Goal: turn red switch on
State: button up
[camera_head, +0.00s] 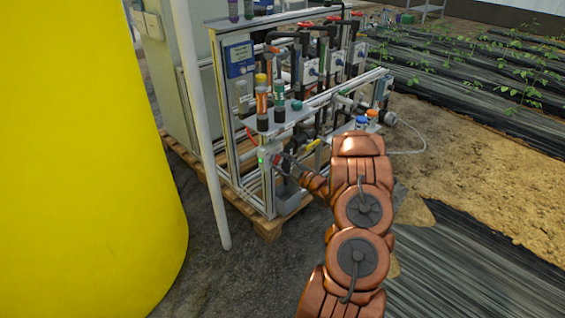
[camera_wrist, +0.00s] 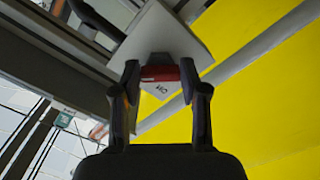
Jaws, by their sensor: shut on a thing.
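The red switch (camera_wrist: 160,73) sits on a pale grey square box in the wrist view, between my two fingertips. My gripper (camera_wrist: 159,78) is shut on it, one finger at each side. Below the red part, dark lettering reads "ON", upside down in this view. In the head view my copper-coloured arm reaches to the front corner of the skid, and my gripper (camera_head: 283,162) is at the small box there. A green spot (camera_head: 262,161) shows on that corner, left of the gripper. The switch is too small there to tell its position.
The skid's aluminium frame (camera_head: 228,130), with pipes and bottles (camera_head: 262,100), stands on a wooden pallet (camera_head: 266,229). A white pole (camera_head: 203,130) rises before it. A large yellow tank (camera_head: 80,170) fills the left. Soil and planted beds lie on the right.

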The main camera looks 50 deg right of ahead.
jog(key=o, duration=1.1)
jog(key=shift+o, duration=0.2)
jog(key=s, duration=1.2)
jog(key=shift+a, duration=0.1)
